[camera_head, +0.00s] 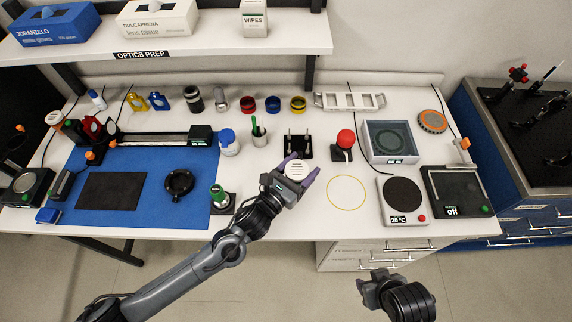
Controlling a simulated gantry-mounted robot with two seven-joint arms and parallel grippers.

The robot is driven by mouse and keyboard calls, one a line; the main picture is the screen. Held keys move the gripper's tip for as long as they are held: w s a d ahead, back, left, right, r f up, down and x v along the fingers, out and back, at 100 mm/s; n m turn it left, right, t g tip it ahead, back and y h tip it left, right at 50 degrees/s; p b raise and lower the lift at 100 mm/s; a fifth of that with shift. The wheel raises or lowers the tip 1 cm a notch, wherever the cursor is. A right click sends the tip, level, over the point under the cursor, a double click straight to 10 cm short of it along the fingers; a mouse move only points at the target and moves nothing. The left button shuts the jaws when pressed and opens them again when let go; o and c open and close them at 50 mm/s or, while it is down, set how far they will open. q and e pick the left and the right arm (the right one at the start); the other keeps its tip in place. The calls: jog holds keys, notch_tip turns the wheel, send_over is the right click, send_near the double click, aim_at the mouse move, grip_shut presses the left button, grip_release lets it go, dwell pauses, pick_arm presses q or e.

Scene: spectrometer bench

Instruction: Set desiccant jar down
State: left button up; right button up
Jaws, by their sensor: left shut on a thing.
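The desiccant jar (298,169) shows as a round white top with slots. My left gripper (297,172) is shut on it, with a purple finger on either side. The jar's body is mostly hidden below its top, and I cannot tell whether it touches the bench. A thin yellow circle (346,208) is marked on the white bench to the right of the jar, with nothing inside it. My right gripper (366,287) is in front of the bench, low in the view, and holds nothing that I can see; its finger opening is unclear.
A red-knobbed device (346,138) and a black plate with posts (297,147) stand behind the jar. A hotplate (402,193) stands right of the circle. The bench front around the circle is clear.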

pick_arm(q)
jog(key=s+d+r, duration=0.3)
jog(key=d, duration=0.1)
jog(key=a+r+n+t+y, duration=0.2)
jog(key=a+y, duration=0.1)
jog(key=a, duration=1.3)
jog(key=a+r+n+t+y, duration=0.2)
jog(key=a+r+n+y, duration=0.15)
jog(key=a, duration=1.15)
jog(key=s+r+n+y+p, duration=0.2)
jog(key=s+r+y+p, duration=0.3)
jog(key=p, duration=2.1)
notch_tip(320, 180, up, 6)
jog(key=shift+s+n, duration=0.35)
jog(key=shift+s, duration=0.7)
